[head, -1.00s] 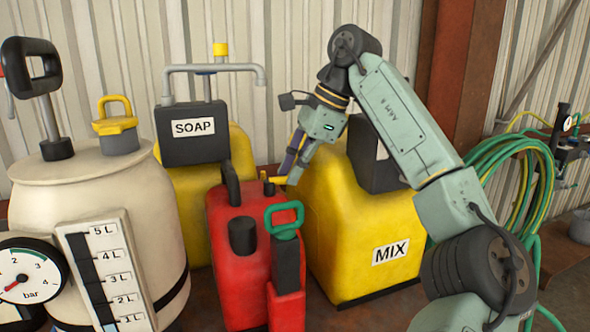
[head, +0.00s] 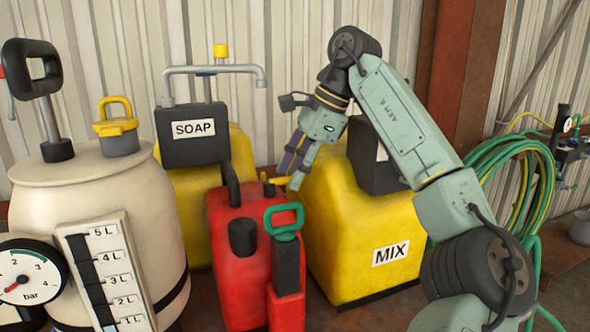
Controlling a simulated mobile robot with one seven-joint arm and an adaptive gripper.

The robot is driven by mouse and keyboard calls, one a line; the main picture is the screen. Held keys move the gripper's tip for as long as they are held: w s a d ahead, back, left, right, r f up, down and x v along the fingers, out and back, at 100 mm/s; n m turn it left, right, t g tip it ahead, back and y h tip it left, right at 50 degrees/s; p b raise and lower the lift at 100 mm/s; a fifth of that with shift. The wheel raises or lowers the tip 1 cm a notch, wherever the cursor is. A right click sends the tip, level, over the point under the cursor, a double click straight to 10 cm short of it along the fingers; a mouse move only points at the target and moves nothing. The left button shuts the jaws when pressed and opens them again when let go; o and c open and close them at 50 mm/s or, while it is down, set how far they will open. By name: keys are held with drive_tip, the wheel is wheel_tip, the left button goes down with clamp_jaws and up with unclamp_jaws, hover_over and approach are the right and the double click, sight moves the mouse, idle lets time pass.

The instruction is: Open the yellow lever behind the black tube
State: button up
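A small yellow lever (head: 279,181) shows just behind the red can, beside a short black tube-like stub (head: 268,188). I cannot tell for sure which black part is the tube; an upright black handle (head: 231,184) also rises from the can's top. My gripper (head: 289,177) points down and left from above, with its fingertips right at the lever's right end. One finger looks dark purple and the other pale green. I cannot tell whether the fingertips touch the lever, or how far apart they are.
The red can (head: 238,265) has a green-handled valve (head: 284,220) in front. Yellow MIX (head: 350,235) and SOAP (head: 240,150) containers stand close around it. A cream tank (head: 95,205) with a pressure gauge fills the left. Green hoses (head: 510,165) hang at right.

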drive_tip(key=v, duration=0.7)
drive_tip(key=shift+r, duration=0.2)
drive_tip(key=shift+d, duration=0.15)
